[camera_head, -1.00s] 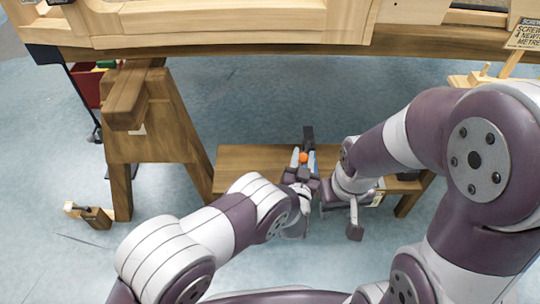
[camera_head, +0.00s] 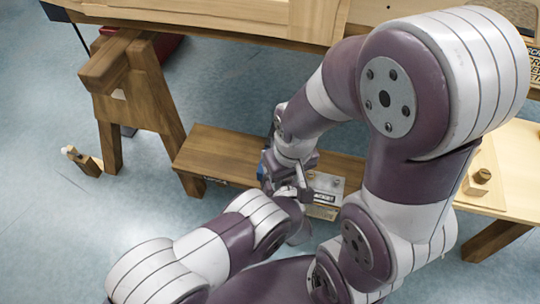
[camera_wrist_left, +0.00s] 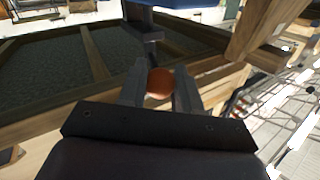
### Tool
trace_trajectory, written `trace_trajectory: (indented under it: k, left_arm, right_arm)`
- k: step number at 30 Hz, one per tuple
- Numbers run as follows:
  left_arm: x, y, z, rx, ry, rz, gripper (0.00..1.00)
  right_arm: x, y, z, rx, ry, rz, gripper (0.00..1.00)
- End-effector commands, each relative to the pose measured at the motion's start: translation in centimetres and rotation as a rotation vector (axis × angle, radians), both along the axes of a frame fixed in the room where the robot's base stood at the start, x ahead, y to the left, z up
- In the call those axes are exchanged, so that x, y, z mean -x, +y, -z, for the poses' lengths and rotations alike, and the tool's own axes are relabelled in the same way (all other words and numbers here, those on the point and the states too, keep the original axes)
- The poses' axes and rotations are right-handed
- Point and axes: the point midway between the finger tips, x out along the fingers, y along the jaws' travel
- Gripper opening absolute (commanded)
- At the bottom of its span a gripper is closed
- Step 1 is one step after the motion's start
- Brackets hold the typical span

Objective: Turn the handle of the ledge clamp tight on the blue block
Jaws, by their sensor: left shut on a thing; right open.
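In the left wrist view, the two fingers of my left gripper (camera_wrist_left: 160,88) are closed around the orange ball of the clamp handle (camera_wrist_left: 159,83). A dark clamp screw (camera_wrist_left: 151,50) runs from beyond the ball toward the blue block (camera_wrist_left: 182,8) at the top edge. In the head view, a small blue patch (camera_head: 262,171) shows at the bench edge beside my right gripper (camera_head: 285,174), which is open. My arms hide most of the clamp there, and my left gripper's fingertips are hidden too. I cannot tell whether the clamp's pad touches the block.
A low wooden bench (camera_head: 215,150) runs behind my grippers, with a wooden trestle (camera_head: 145,95) to its left. A box-like item (camera_head: 325,190) lies on the bench right of my grippers. A small wooden piece (camera_head: 83,161) is on the floor, clear around it.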

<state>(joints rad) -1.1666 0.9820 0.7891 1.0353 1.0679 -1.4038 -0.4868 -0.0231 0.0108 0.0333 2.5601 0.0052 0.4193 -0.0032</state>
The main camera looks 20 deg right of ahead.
Motion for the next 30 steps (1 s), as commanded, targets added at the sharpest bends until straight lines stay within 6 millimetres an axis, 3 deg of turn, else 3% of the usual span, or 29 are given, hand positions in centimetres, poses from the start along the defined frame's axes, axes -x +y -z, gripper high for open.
trace_trajectory:
  k: [17, 18, 20, 30]
  left_arm:
    - [0.11, -0.25, -0.09, 0.004, 0.001, -0.015, 0.00]
    - [0.10, -0.25, -0.10, 0.004, 0.001, -0.015, 0.36]
    - [0.10, -0.24, -0.10, 0.004, 0.001, -0.015, 0.56]
    - [0.01, -0.07, -0.06, 0.002, 0.000, -0.018, 0.56]
  right_arm:
    - [0.00, 0.00, 0.09, 0.000, 0.000, 0.000, 0.43]
    - [0.00, 0.00, 0.09, 0.000, 0.000, 0.000, 0.43]
    - [0.00, 0.00, 0.09, 0.000, 0.000, 0.000, 0.43]
    - [-0.01, 0.00, 0.06, 0.000, 0.000, 0.000, 0.43]
